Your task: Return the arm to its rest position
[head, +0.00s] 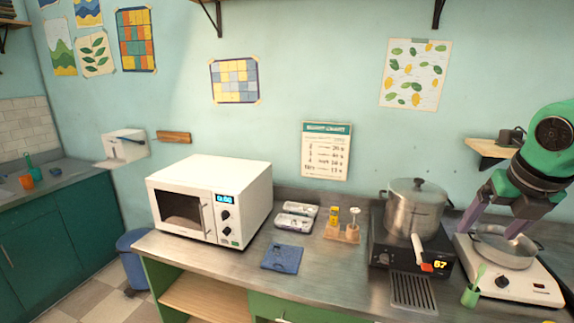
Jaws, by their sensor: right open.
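My right arm, green and black, comes in at the right edge. Its right gripper (496,222) points down over the white hot plate with its two purple-grey fingers apart. One finger is on each side of the space above a shallow metal pan (498,247) on the hot plate (523,285). I cannot tell whether the fingers touch the pan. Nothing shows held between them. My left gripper is not in view.
A lidded steel pot (414,208) stands on a black burner (383,246) just left of the gripper. A small wall shelf (488,150) is close beside the arm.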

